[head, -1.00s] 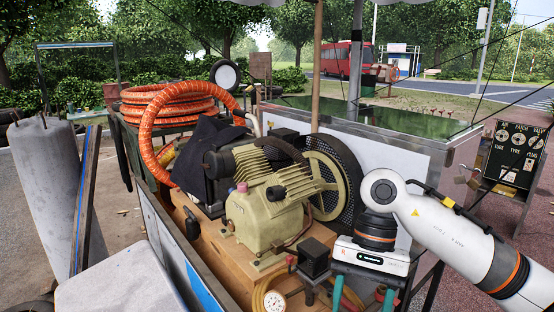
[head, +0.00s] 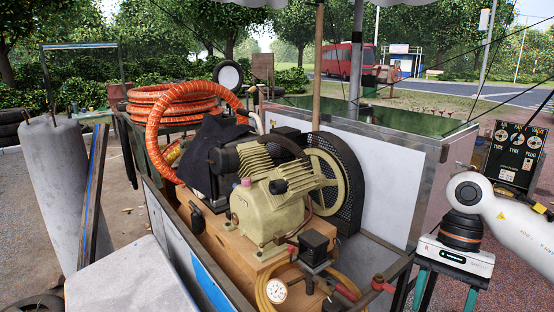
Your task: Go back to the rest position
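My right gripper (head: 443,295) hangs at the lower right of the head view, right of the cart. Its white body marked R and the upper part of its teal-padded fingers show, set apart from each other with nothing seen between them. The fingertips run out of the bottom of the picture. My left gripper is not in view. The compressor (head: 270,208) with its spoked flywheel (head: 324,180) sits on the wooden board of the cart. A pressure gauge (head: 275,291) and a red-handled valve (head: 379,284) are at the cart's near end, left of my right gripper.
A coiled orange hose (head: 172,107) lies at the back of the cart. A white cabinet with a green top (head: 375,118) stands behind the compressor. A sign board (head: 515,155) stands at the right. Paving at the lower right is clear.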

